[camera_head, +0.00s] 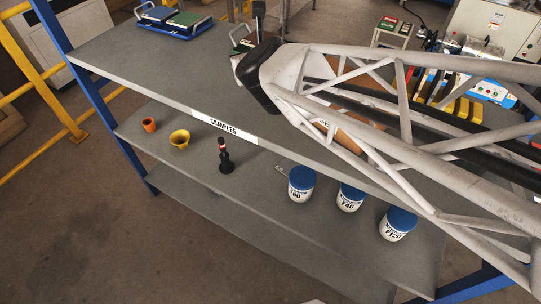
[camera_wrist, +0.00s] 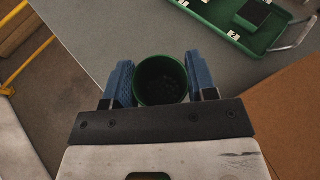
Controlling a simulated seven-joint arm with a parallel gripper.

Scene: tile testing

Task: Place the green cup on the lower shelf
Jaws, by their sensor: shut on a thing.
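The green cup (camera_wrist: 161,80) is between the two blue finger pads of my gripper (camera_wrist: 161,82) in the wrist view, with its open rim facing the camera. My gripper is shut on it, above the grey top shelf (camera_head: 150,62). In the head view, my arm's wrist hides the cup and the fingers. Below is a lower shelf (camera_head: 262,168) holding an orange cup (camera_head: 148,125), a yellow cup (camera_head: 179,138), a dark object with a red band (camera_head: 225,158) and blue-lidded white tubs (camera_head: 301,183). A bare bottom shelf (camera_head: 230,205) lies beneath it.
A blue tray (camera_head: 172,29) is at the top shelf's far left. A green tray (camera_wrist: 235,38) lies beside the cup, with a brown surface (camera_wrist: 285,115) at right. Blue uprights (camera_head: 95,95) frame the unit. The lower shelf has free room between the cups and tubs.

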